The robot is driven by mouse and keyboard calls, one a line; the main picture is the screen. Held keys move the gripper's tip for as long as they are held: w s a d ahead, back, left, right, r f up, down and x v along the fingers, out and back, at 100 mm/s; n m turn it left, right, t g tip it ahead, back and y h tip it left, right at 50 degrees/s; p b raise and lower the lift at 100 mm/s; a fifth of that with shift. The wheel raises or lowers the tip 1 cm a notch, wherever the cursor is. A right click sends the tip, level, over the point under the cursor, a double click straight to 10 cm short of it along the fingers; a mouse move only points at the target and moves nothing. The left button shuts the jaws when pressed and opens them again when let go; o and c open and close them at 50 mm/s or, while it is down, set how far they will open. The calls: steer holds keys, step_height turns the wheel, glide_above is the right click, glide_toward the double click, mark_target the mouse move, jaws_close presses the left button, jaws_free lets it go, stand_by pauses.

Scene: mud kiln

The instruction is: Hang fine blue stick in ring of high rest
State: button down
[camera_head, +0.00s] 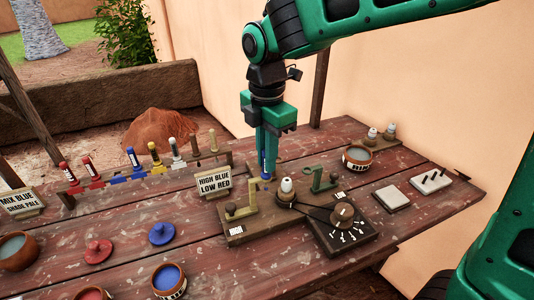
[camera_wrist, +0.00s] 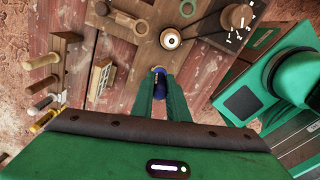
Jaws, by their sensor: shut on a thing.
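My gripper (camera_head: 265,176) points straight down above the table, its fingers shut on a blue stick (camera_head: 264,166). Only a short blue part shows between the fingers; it also shows at the fingertips in the wrist view (camera_wrist: 159,71). The fingers hide the rest of it. An olive rest (camera_head: 251,198) with a bent arm stands just below and left of the gripper; its ring (camera_wrist: 141,27) lies ahead of the fingertips in the wrist view. A green rest (camera_head: 322,181) with a ring (camera_head: 309,170) stands to the right. The stick appears apart from both rings.
A white-tipped spindle (camera_head: 287,187) stands between the rests, beside a knob (camera_head: 342,214) on a dial board. A sign (camera_head: 215,183) reads "HIGH BLUE LOW RED". A rack (camera_head: 150,174) of colored sticks is at left. Paint bowls (camera_head: 168,279) and lids (camera_head: 162,234) lie in front.

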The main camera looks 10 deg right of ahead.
steer(key=c, duration=1.2)
jaws_free()
steer(key=shift+r, duration=3.75)
steer(key=shift+d, duration=0.1)
